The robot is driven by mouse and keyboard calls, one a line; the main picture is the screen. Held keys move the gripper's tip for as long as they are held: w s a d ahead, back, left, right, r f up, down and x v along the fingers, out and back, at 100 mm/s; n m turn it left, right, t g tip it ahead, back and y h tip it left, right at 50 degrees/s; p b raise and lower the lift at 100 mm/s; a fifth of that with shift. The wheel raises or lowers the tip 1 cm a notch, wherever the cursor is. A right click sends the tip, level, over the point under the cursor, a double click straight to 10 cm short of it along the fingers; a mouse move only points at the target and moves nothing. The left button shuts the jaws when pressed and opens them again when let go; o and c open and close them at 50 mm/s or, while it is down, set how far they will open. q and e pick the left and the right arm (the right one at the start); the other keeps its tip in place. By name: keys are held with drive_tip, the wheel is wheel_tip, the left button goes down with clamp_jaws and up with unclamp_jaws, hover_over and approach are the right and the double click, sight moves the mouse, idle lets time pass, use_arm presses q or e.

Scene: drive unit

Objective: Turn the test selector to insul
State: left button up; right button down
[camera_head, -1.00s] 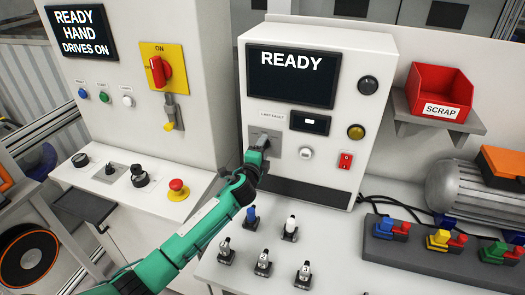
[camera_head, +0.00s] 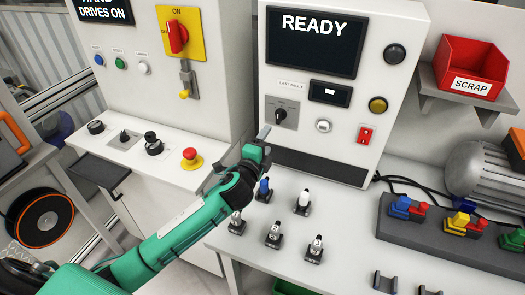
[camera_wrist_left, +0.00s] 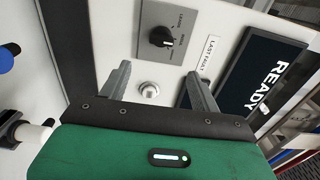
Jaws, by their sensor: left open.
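The test selector (camera_head: 280,115) is a black knob on a grey plate on the white test cabinet, below the READY screen. It also shows in the wrist view (camera_wrist_left: 162,38), beyond my left fingers. The markings around it are too small to read surely, so I cannot tell which position its pointer marks. My left gripper (camera_head: 264,136) is below and left of the selector, apart from it. In the wrist view the left gripper's fingers (camera_wrist_left: 157,78) stand wide apart with nothing between them; a round white button (camera_wrist_left: 149,89) shows through the gap. My right gripper is not in view.
A red emergency stop (camera_head: 191,157) is on the left console.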

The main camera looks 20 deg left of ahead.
use_arm(q)
drive_tip(key=shift+s, duration=1)
